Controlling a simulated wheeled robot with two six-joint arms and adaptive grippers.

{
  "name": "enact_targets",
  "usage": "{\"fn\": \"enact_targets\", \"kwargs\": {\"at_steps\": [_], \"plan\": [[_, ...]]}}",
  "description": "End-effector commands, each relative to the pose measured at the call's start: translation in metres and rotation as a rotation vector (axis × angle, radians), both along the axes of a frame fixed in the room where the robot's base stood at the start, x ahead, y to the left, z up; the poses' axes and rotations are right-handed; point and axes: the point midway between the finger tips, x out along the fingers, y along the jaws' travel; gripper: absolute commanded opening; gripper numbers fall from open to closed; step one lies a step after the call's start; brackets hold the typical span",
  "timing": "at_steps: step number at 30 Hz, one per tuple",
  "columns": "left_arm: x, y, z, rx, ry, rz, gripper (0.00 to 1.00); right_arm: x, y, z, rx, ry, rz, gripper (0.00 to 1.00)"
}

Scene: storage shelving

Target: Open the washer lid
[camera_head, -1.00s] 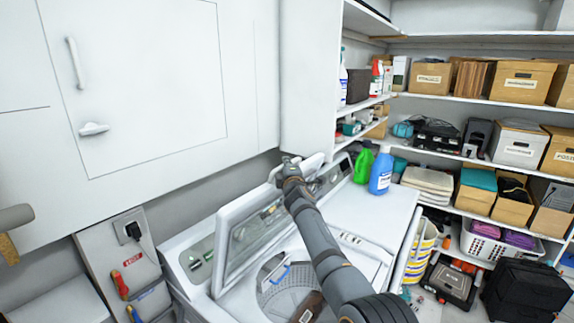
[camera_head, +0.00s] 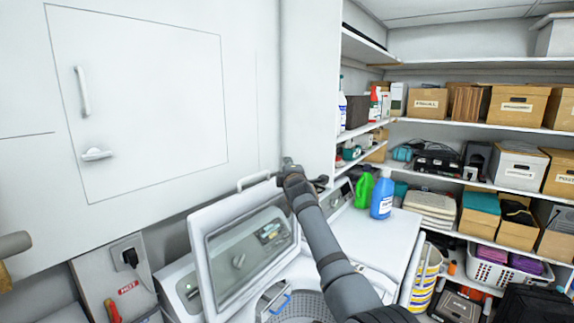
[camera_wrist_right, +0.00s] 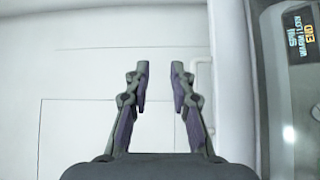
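The washer lid (camera_head: 212,246) is a white frame with a clear window. It stands raised at the back of the washer, and part of the drum (camera_head: 305,306) shows below it. A pale handle (camera_head: 252,180) sticks up from the lid's top edge. My right gripper (camera_head: 290,165) is at the lid's upper right corner, right of the handle; the head view does not show clearly whether it touches the lid. In the right wrist view its fingers (camera_wrist_right: 160,68) are apart with nothing between them, facing a white wall. My left gripper is not in view.
A green bottle (camera_head: 364,190) and a blue bottle (camera_head: 382,196) stand on the white top right of the drum. Shelves of boxes (camera_head: 425,103) fill the right side. White cabinet doors (camera_head: 150,110) rise behind the lid. A display panel (camera_wrist_right: 302,35) is at the right wrist view's right edge.

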Motion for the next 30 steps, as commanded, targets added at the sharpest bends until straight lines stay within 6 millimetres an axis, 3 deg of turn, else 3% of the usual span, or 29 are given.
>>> {"fn": "enact_targets", "kwargs": {"at_steps": [4, 12, 14, 16, 17, 19, 20, 22, 24, 25, 27, 30], "plan": [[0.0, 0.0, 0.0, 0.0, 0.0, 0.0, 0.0, 0.0, -0.001, 0.014, -0.001, -0.001, 0.0, 0.23], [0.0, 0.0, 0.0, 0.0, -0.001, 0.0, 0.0, 0.0, -0.001, 0.015, 0.0, 0.001, -0.001, 0.23], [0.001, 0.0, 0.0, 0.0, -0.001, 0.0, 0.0, 0.001, -0.002, 0.012, 0.003, 0.005, -0.003, 0.15], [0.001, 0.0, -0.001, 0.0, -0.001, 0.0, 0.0, 0.002, -0.011, -0.007, 0.031, 0.037, -0.016, 0.06], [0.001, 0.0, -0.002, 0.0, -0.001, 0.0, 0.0, 0.003, -0.019, -0.021, 0.056, 0.059, -0.028, 0.02], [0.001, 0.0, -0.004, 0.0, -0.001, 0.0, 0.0, 0.004, -0.046, -0.075, 0.143, 0.147, -0.072, 0.0], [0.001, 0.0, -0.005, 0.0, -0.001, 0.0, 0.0, 0.001, -0.061, -0.106, 0.192, 0.196, -0.099, 0.0], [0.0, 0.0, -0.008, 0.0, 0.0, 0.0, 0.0, -0.014, -0.102, -0.187, 0.327, 0.323, -0.18, 0.0], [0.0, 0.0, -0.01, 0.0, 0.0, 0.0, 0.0, -0.044, -0.141, -0.268, 0.463, 0.446, -0.273, 0.0], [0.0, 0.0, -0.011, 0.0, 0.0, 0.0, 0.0, -0.058, -0.155, -0.296, 0.514, 0.492, -0.31, 0.0], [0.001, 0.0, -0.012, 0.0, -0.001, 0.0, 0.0, -0.094, -0.182, -0.353, 0.611, 0.581, -0.388, 0.0], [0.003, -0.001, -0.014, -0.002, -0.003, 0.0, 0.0, -0.143, -0.209, -0.413, 0.716, 0.679, -0.485, 0.0]]}}
